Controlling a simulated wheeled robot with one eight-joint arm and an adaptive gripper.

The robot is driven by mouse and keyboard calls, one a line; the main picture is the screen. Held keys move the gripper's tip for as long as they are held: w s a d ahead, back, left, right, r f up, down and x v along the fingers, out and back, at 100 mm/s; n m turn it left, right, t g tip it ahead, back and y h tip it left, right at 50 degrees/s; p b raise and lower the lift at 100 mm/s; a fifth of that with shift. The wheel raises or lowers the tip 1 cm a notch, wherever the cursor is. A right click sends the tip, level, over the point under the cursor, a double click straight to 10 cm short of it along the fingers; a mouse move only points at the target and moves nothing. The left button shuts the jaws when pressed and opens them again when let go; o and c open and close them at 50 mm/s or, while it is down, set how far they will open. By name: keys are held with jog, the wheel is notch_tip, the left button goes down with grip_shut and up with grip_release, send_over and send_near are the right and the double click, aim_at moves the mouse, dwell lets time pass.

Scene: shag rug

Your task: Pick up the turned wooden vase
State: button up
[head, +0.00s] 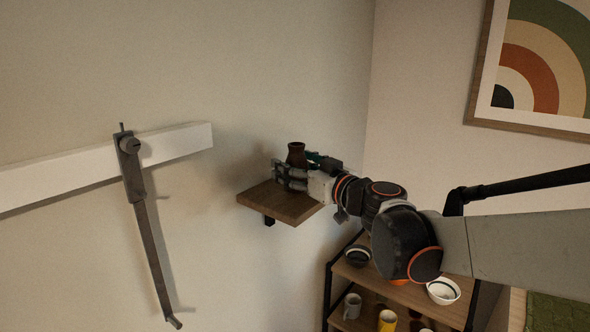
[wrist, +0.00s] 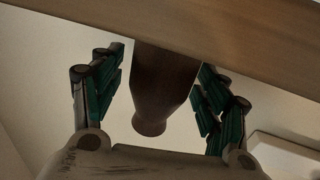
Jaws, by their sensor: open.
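The turned wooden vase (head: 296,153) is dark brown and stands upright on a small wooden wall shelf (head: 268,203). In the wrist view the vase (wrist: 163,85) appears inverted, its narrow neck and flared rim toward the palm and its wide body toward the shelf (wrist: 230,45). My gripper (head: 287,177) is open at the vase, covering its lower part in the head view. In the wrist view my gripper (wrist: 162,75) has one finger on each side of the vase, with a visible gap on both sides.
A white wall rail (head: 180,143) with a grey hanging bracket (head: 142,215) is on the left. Below right, a shelf unit (head: 400,292) holds a white bowl (head: 443,291), a grey mug (head: 352,306) and a yellow mug (head: 387,320). A framed picture (head: 540,60) hangs at upper right.

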jog(key=c, duration=1.3)
jog(key=shift+r, duration=0.1)
